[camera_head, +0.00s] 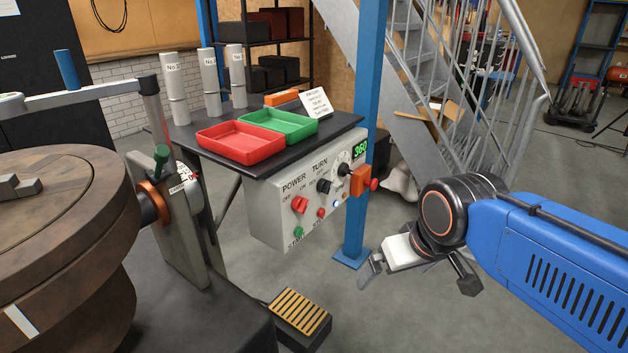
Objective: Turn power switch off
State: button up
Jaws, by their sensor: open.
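The power switch (299,204) is a red knob under the label POWER, between the marks OFF and ON. It sits at the left of the grey control box (268,222) that hangs below the black table. I cannot tell exactly which mark the knob points to. My gripper (421,280) is to the right of the box and lower, apart from it, with its fingers spread and nothing between them. The blue post stands between my gripper and the box in the picture.
The blue post (364,120) rises beside the box. A red tray (240,143) and a green tray (278,124) lie on the table (345,123). A large brown round table (60,200) stands at left. A foot pedal (299,312) is on the floor. Stairs are behind.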

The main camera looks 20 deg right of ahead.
aim_at(300, 204)
jog(key=k+z, duration=0.5)
jog(key=k, duration=0.4)
